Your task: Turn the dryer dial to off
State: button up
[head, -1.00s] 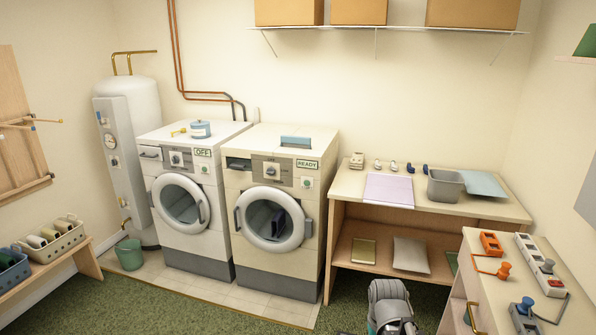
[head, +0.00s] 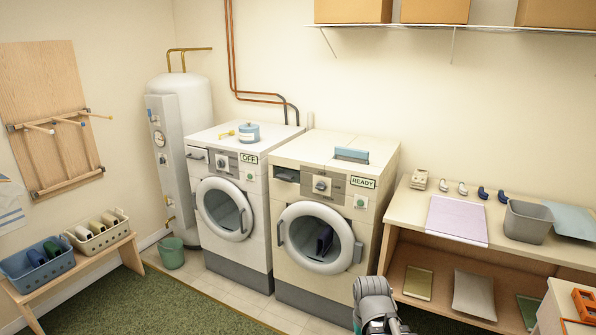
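Two front-loading machines stand side by side against the back wall. The right machine (head: 290,222) has a display reading READY (head: 363,182) and a round dial (head: 321,185) on its dark panel. The left machine (head: 260,268) has a display reading OFF (head: 249,159) and its own dial (head: 221,161). Which one is the dryer is not labelled legibly. Both round doors look shut, and a dark item shows behind the right door's glass. My arm (head: 372,300) shows at the bottom edge, in front and to the right of the right machine; my gripper's fingers are not visible.
A wooden table (head: 415,200) right of the machines holds a lilac cloth (head: 457,219) and a grey bin (head: 527,222). A bench (head: 90,263) with two baskets stands at left, a green bucket (head: 171,253) beside the left machine. The green carpet in front is clear.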

aim_at(320, 186)
jog(key=i, duration=0.15)
jog(key=u, duration=0.05)
jog(key=k, duration=0.65)
jog(key=z, duration=0.35)
jog(key=i, duration=1.75)
jog(key=u, duration=0.05)
